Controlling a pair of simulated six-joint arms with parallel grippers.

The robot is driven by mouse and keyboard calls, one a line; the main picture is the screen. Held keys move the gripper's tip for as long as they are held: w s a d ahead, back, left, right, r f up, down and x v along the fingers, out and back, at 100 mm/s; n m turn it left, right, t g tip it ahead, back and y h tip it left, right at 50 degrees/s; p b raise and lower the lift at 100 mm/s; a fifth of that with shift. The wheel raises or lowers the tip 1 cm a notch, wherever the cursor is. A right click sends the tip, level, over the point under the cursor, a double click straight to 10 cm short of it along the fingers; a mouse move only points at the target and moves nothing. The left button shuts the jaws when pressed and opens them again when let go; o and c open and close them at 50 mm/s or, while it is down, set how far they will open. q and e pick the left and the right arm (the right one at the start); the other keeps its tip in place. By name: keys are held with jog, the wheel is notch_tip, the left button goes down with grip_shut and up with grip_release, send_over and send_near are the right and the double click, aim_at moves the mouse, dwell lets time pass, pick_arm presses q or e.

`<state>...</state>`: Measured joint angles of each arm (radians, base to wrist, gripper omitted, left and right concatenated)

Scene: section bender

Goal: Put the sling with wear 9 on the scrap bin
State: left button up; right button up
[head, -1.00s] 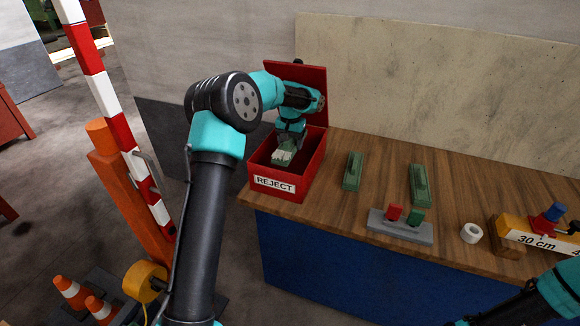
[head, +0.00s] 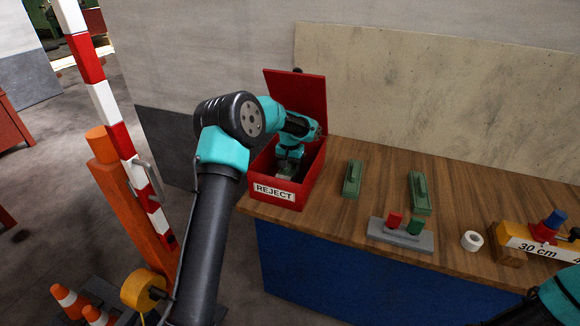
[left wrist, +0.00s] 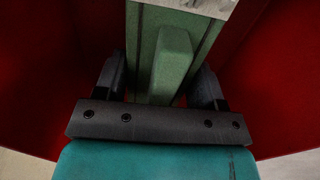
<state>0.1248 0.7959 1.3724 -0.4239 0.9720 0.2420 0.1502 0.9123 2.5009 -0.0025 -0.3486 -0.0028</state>
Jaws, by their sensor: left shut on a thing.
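My left gripper (head: 288,163) reaches down inside an open red box (head: 314,180) with a REJECT label. It is shut on a green block (left wrist: 172,62) with a raised grip, and the block also shows dimly in the head view (head: 286,173). In the left wrist view, the fingers (left wrist: 160,88) stand on both sides of the raised grip, with red walls around. I cannot tell whether the block touches the box floor. No sling or wear number is readable. My right arm shows only at the lower right corner; its gripper is out of view.
Two similar green blocks, one left (head: 352,179) and one right (head: 419,193), lie on the wooden bench (head: 330,215). A grey holder (head: 401,236) with red and green pieces, a white ring (head: 472,240) and a yellow 30 cm gauge (head: 525,243) stand nearer the right. The box lid (head: 297,98) is raised.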

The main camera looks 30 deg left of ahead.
pick_arm(q)
jog(key=shift+f, duration=0.55)
jog(key=o, duration=1)
jog(key=shift+o, duration=0.2)
jog(key=shift+r, duration=0.1)
jog(key=shift+r, duration=4.25)
